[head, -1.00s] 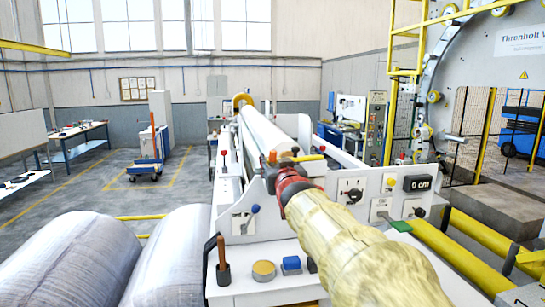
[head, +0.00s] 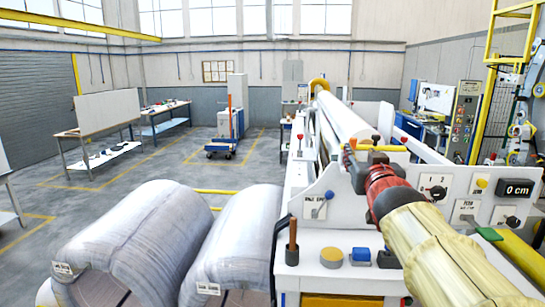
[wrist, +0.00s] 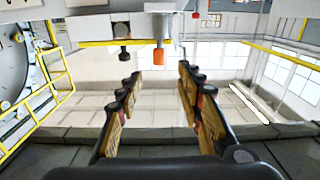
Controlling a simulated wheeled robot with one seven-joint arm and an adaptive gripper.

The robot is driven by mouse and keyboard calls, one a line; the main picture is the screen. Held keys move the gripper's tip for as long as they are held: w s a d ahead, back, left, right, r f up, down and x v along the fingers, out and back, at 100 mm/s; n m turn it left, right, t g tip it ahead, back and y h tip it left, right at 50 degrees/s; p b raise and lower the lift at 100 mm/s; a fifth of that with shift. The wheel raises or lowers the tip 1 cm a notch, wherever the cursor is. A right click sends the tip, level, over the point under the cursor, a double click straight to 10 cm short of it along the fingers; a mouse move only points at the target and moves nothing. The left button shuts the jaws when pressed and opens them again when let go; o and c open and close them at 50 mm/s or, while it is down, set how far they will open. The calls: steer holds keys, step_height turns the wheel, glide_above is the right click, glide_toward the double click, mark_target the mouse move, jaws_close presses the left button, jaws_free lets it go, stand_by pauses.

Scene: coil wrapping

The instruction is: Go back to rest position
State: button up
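My arm in its pale yellow cover reaches in from the lower right in the head view. My gripper (head: 353,166) is at its far end, past the red wrist part, in front of the white machine (head: 320,208) as seen from the head. In the wrist view my gripper (wrist: 158,78) has its two fingers well apart with nothing between them. Beyond the fingers, an orange knob and a black knob (wrist: 124,52) stick out from a white panel (wrist: 95,28). From the head, the fingertips are small and partly hidden by the wrist.
Two wrapped coils (head: 125,245) lie at the lower left. A display (head: 515,188) reads 0 cm. Open floor (head: 150,178) lies behind the coils, with a blue cart (head: 221,147).

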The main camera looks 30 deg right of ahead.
steer(key=s+a+f+g+y+b, duration=0.1)
steer(key=s+a+f+g, duration=0.2)
steer(key=f, duration=0.7)
steer(key=s+f+g+y+b, duration=0.1)
steer(key=s+f+g, duration=0.3)
steer(key=f, duration=0.6)
steer(key=s+a+f+n+g+y+b, duration=0.1)
steer(key=s+a+f+n+y+b, duration=0.2)
steer(key=a+f, duration=1)
steer(key=s+a+f+n+g+y+b, duration=0.1)
steer(key=s+a+f+n+y+b, duration=0.2)
steer(key=s+a+f+b, duration=0.6)
steer(key=s+a+f+y, duration=0.1)
steer(key=a+f, duration=0.3)
steer(key=a, duration=0.1)
steer(key=shift+a+g, duration=0.25)
steer(key=shift+g, duration=0.15)
steer(key=shift+c, duration=0.9)
steer(key=shift+d, duration=0.1)
